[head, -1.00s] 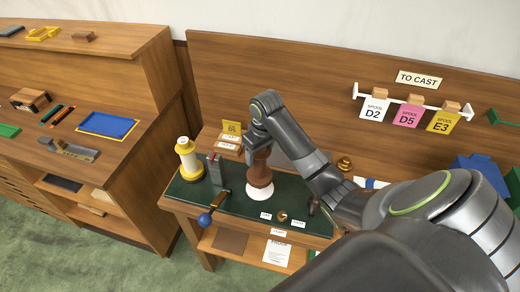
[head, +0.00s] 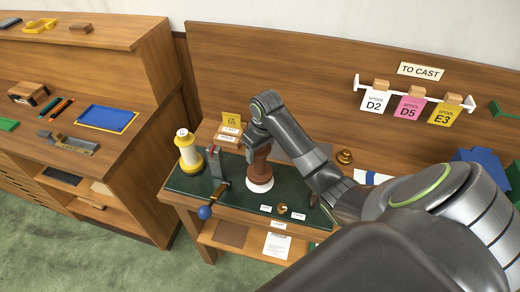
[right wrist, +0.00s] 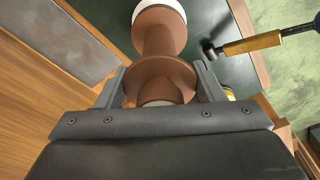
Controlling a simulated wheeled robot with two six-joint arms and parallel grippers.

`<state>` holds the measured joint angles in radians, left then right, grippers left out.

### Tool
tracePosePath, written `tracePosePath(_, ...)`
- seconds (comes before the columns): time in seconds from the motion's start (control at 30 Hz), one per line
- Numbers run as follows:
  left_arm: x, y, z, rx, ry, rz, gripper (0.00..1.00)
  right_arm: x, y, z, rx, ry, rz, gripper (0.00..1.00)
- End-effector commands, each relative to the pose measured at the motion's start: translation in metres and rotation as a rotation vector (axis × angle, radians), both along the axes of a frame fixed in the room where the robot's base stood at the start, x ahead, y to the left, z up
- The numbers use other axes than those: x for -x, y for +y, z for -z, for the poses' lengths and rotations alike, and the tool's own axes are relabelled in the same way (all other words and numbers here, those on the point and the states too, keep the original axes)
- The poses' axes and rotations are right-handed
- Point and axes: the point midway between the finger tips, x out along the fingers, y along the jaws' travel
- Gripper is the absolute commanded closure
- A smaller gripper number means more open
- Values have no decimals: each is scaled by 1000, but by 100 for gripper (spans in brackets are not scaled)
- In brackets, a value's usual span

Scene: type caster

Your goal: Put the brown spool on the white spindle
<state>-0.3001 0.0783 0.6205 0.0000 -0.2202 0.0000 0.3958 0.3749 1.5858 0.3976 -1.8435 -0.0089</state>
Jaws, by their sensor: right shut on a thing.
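The brown spool (head: 261,160) stands roughly upright over the green-topped bench in the head view. A white round piece (head: 260,184), apparently the white spindle's base, shows directly under its lower end. In the right wrist view the brown spool (right wrist: 158,75) has its far flange against or very near the white piece (right wrist: 160,5). The spool hides any spindle shaft, and I cannot tell whether it is fully seated. My right gripper (head: 257,142) is shut on the spool's upper part, its fingers (right wrist: 163,84) either side. My left gripper is not in view.
A yellow and white spool (head: 188,150) and a grey upright block (head: 215,162) stand to the left. A blue-ended lever (head: 205,212) juts over the bench's front edge. Small labels (head: 298,216) and a brass piece (head: 282,208) lie to the right.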

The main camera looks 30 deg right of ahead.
Motion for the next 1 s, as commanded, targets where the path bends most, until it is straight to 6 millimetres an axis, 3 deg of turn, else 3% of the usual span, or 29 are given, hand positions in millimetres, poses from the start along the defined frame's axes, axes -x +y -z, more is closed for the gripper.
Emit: tracePosePath(1.0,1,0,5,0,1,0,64,0,0,21,0,1,0,76)
